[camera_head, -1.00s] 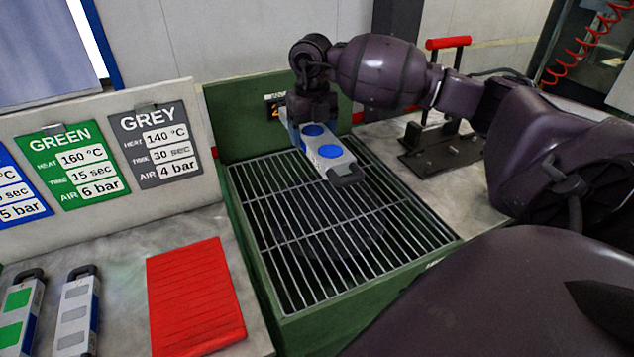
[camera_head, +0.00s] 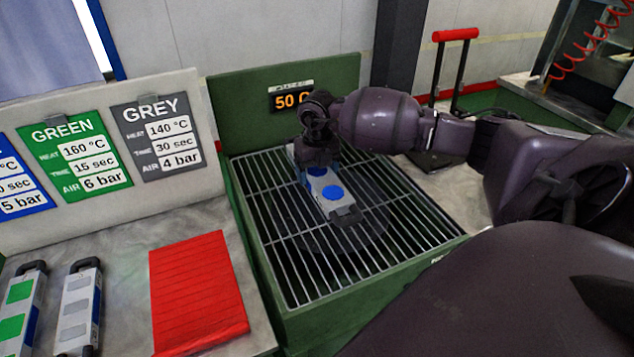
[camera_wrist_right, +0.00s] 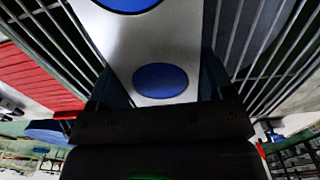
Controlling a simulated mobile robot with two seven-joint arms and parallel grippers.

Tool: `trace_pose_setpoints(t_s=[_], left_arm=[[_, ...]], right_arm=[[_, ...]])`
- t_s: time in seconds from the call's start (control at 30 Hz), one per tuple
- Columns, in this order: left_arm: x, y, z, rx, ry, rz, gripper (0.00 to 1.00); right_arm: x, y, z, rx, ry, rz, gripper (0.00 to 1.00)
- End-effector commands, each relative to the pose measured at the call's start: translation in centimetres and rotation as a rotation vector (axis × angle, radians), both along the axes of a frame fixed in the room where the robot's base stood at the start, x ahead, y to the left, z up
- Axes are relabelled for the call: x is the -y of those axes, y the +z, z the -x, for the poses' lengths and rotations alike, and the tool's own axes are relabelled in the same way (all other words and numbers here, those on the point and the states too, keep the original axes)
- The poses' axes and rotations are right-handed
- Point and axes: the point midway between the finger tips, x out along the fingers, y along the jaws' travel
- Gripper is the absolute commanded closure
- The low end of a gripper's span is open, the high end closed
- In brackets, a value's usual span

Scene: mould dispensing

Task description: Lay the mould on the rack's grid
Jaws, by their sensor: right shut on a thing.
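The mould (camera_head: 329,191) is a grey-white block with blue round spots and a dark handle at its near end. It is over the middle of the rack's grid (camera_head: 283,232), a metal grate in a green frame. My right gripper (camera_head: 317,160) is shut on the mould's far part and hides some of it. In the right wrist view the mould (camera_wrist_right: 160,50) runs between the fingers with grid bars on both sides. I cannot tell whether it touches the bars. My left gripper is not in view.
A red ridged mat (camera_head: 197,291) lies on the counter left of the rack. Two more moulds, one with green patches (camera_head: 18,300) and one with grey patches (camera_head: 76,306), lie further left. Sign cards stand behind. A red-handled lever (camera_head: 455,36) stands at the back right.

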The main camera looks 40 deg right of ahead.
Motion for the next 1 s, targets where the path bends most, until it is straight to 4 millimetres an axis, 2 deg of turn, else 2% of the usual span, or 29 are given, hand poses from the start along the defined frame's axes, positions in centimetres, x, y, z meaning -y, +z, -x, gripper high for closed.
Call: trace_pose_setpoints(t_s=[0.27,0.7,0.73,0.87,1.0], left_arm=[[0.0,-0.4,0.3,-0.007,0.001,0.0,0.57],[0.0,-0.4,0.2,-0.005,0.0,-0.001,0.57],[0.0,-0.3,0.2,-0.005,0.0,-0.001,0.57],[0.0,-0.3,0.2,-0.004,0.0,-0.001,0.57],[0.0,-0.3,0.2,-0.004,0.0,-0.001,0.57]], right_arm=[[0.0,-3.2,0.0,0.0,0.0,-0.001,0.78],[0.0,-3.6,-0.1,0.002,0.0,0.001,0.78],[0.0,-3.8,0.0,-0.001,0.0,0.001,0.23],[0.0,-3.8,0.0,-0.001,0.0,0.001,0.03],[0.0,-3.8,0.0,-0.001,0.0,0.001,0.0]])
